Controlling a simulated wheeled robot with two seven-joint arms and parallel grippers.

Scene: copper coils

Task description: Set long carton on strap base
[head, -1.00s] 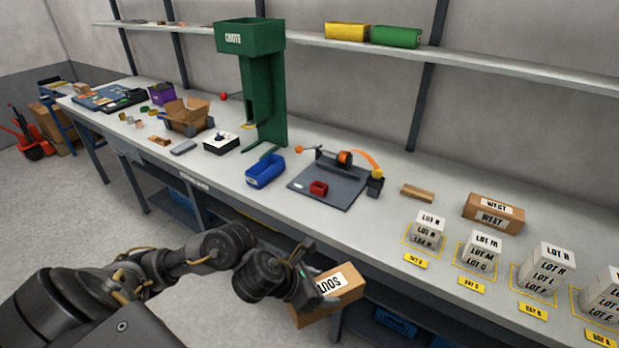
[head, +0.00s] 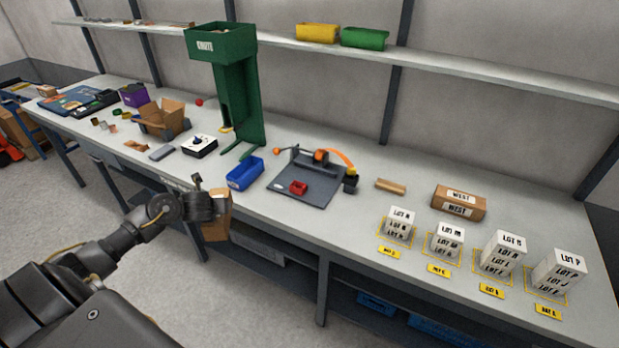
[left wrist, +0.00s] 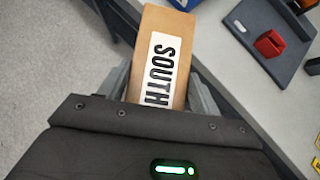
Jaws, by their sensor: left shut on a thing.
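My left gripper (head: 209,199) is shut on a long brown carton (head: 217,220) in front of the bench's front edge. In the left wrist view the carton (left wrist: 161,60) lies between the fingers, its white SOUTH label facing the camera. The strap base is a dark grey plate (head: 318,191) on the bench, right of and beyond the carton; its corner (left wrist: 262,45) shows in the left wrist view. A second long carton (head: 459,202), labelled WEST, lies at the right. My right gripper is not in view.
A blue bin (head: 245,174) stands just left of the base, before the green chute (head: 241,100). A wooden block (head: 390,186) lies to the base's right. Stacked white lot boxes (head: 449,240) stand at the right front. Bare bench top lies before the base.

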